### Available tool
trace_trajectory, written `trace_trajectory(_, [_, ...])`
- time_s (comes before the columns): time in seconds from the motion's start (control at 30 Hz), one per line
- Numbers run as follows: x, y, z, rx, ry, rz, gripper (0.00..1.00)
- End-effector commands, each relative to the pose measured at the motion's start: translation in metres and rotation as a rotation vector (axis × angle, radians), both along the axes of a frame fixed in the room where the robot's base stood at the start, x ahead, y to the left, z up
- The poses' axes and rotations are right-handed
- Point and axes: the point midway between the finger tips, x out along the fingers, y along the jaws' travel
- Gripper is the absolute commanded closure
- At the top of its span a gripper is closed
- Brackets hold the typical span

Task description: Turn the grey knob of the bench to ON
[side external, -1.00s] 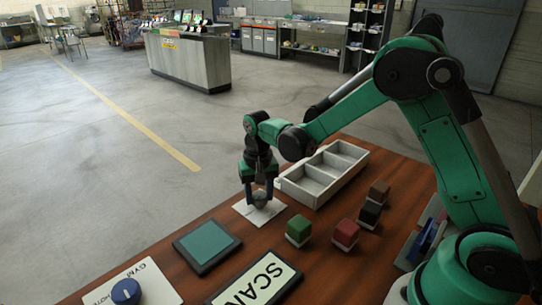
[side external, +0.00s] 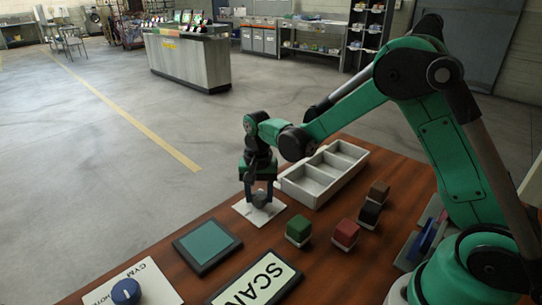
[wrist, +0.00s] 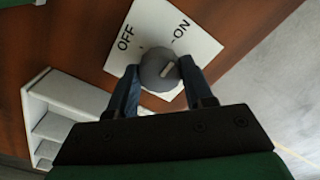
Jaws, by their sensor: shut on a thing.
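The grey knob (wrist: 152,72) sits on a white plate (wrist: 205,45) printed OFF and ON. In the side view the knob (side external: 259,199) is at the far edge of the bench, on its plate (side external: 243,209). My gripper (wrist: 160,76) is shut on the knob, with one blue finger on each side; it also shows in the side view (side external: 261,192). The knob's pale pointer mark slants toward the upper right in the wrist view, on the ON side of the plate. The fingers hide part of the knob's sides.
A pale compartment tray (side external: 300,192) stands just right of my gripper. Green (side external: 298,229), red (side external: 345,232), black (side external: 370,213) and brown (side external: 379,191) blocks lie nearer. A dark framed pad (side external: 207,245), a SCAN panel (side external: 258,280) and a blue knob (side external: 126,291) are at the front.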

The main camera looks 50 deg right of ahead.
Motion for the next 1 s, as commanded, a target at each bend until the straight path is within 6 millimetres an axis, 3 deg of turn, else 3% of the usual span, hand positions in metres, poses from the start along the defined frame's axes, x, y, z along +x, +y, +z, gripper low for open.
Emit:
trace_trajectory(0.07, [0.000, 0.000, 0.000, 0.000, -0.001, -0.002, 1.00])
trace_trajectory(0.1, [0.000, 0.000, 0.000, 0.000, -0.001, -0.002, 0.43])
trace_trajectory(0.17, [0.000, 0.000, 0.000, 0.000, -0.001, -0.002, 0.26])
trace_trajectory(0.2, [0.000, 0.000, 0.000, 0.001, -0.001, -0.001, 0.23])
trace_trajectory(0.53, [0.000, 0.000, 0.004, 0.000, 0.000, 0.000, 0.23])
trace_trajectory(0.8, [0.000, 0.000, 0.042, 0.000, 0.000, -0.001, 0.23])
trace_trajectory(1.0, [0.000, 0.000, 0.056, 0.000, 0.000, -0.001, 0.23])
